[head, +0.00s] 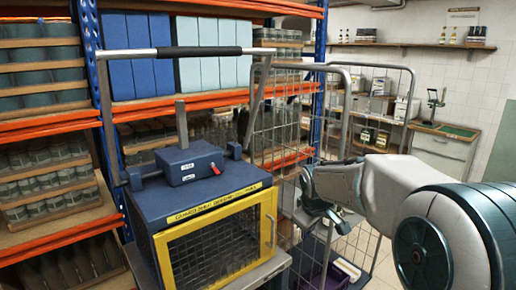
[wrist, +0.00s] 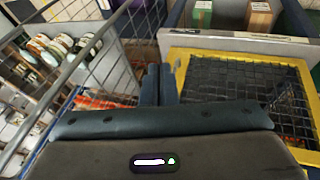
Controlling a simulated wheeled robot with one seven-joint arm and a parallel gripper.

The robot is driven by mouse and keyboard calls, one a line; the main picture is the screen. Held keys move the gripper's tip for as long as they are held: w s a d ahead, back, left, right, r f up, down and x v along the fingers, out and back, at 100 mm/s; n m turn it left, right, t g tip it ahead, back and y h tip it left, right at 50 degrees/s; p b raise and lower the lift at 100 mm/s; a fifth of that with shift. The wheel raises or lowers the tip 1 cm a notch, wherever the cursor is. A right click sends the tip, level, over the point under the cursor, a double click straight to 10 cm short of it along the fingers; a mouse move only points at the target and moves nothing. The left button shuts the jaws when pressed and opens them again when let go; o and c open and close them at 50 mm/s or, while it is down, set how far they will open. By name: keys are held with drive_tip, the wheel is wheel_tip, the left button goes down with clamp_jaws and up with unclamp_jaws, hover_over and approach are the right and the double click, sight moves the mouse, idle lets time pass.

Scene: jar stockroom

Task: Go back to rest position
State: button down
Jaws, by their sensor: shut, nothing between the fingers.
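My gripper (head: 328,212) hangs at the end of my arm, in the right half of the head view, in front of a wire cage trolley (head: 278,120). In the wrist view its two dark fingers (wrist: 158,84) are together with nothing between them. To its left in the head view stands a blue cabinet with a yellow-framed mesh door (head: 215,247). The yellow frame and mesh also show at the right of the wrist view (wrist: 245,58). My gripper appears apart from the cabinet.
A blue box (head: 190,163) sits on the cabinet, below a trolley handle (head: 185,52). Shelves of jars (head: 45,185) stand at the left. A bench (head: 445,150) is at the back right. Wire bars (wrist: 80,55) run close to my gripper's left in the wrist view.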

drive_tip(key=s+f+m+g, duration=0.1)
drive_tip(key=s+m, duration=0.6)
drive_tip(key=s, duration=2)
drive_tip(key=shift+s+d+f+m+g+y, duration=0.3)
drive_tip(key=shift+d+y, duration=0.05)
drive_tip(key=shift+y, duration=0.05)
